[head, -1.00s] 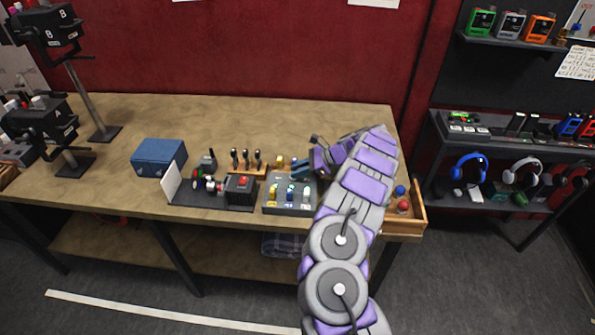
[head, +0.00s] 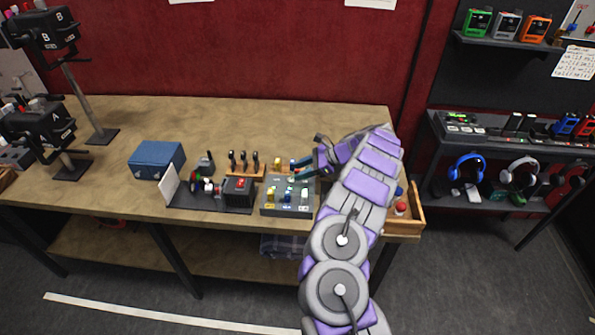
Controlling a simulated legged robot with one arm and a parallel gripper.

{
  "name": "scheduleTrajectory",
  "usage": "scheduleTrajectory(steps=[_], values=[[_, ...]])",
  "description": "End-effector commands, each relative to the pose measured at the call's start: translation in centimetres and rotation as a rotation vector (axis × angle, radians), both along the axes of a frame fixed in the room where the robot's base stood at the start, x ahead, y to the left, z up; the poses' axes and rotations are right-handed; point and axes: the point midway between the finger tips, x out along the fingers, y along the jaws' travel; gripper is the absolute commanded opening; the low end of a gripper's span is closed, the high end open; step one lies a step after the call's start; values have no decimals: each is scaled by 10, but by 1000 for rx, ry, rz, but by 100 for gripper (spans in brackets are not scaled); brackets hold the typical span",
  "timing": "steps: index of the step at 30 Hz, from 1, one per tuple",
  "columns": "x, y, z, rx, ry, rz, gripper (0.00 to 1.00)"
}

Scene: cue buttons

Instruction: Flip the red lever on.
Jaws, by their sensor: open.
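A grey control panel (head: 287,211) sits near the table's front edge, with small yellow, blue and pale levers on it. I cannot make out a red lever for certain; part of the panel's back side is behind my gripper. A black box with a red top part (head: 240,184) stands just left of the panel. My gripper (head: 297,171) is open, with dark fingers pointing left above the back right of the panel. I cannot tell whether the fingers touch anything.
A wooden rack with black-handled levers (head: 246,172) stands behind the box. A blue box (head: 156,160) is farther left. The table's back middle is clear.

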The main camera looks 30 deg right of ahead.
Motion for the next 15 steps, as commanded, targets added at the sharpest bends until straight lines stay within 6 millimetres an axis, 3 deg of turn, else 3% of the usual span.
scheduleTrajectory(steps=[15], values=[[-50, -84, 61, -2, 0, -5, 42]])
